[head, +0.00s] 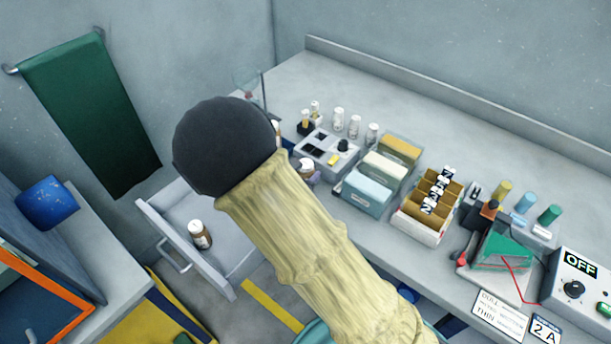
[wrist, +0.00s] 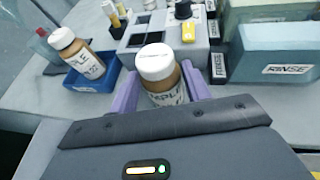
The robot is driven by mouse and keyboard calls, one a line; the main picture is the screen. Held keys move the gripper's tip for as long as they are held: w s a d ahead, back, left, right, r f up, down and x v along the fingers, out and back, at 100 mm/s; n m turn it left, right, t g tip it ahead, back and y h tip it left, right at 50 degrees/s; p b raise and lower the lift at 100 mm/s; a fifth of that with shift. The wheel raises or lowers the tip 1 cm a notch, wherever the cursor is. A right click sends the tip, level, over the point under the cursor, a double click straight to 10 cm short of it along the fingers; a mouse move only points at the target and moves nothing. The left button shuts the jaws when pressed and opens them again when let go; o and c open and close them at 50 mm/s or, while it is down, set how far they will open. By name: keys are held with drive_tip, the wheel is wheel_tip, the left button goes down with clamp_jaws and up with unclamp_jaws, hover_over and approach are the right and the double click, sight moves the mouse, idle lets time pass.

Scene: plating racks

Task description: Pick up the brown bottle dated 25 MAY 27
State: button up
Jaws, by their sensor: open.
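A brown bottle with a white cap (wrist: 158,82) stands upright on the bench in the wrist view. Its white label shows part of a word; no date is readable. My gripper (wrist: 159,90) is open, with one purple finger on each side of this bottle; I cannot tell if they touch it. A second brown, white-capped bottle (wrist: 78,54) is in a blue tray (wrist: 92,76) to the left, its date unreadable. My arm hides most of my gripper there.
A grey block with wells (head: 325,150) stands just behind the bottle. The RINSE container (wrist: 275,52) is close on the right. Several small white-capped vials (head: 354,126) stand farther back. The open drawer (head: 160,222) juts out below the bench at left.

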drive_tip(key=x, duration=0.3)
drive_tip(key=shift+w+f, duration=0.15)
drive_tip(key=shift+w, duration=0.1)
drive_tip(key=shift+s+d, duration=0.1)
drive_tip(key=c, duration=0.6)
drive_tip(key=shift+c, duration=0.2)
wheel_tip(320, 180, up, 10)
drive_tip(key=shift+r, duration=0.1)
idle(0.6)
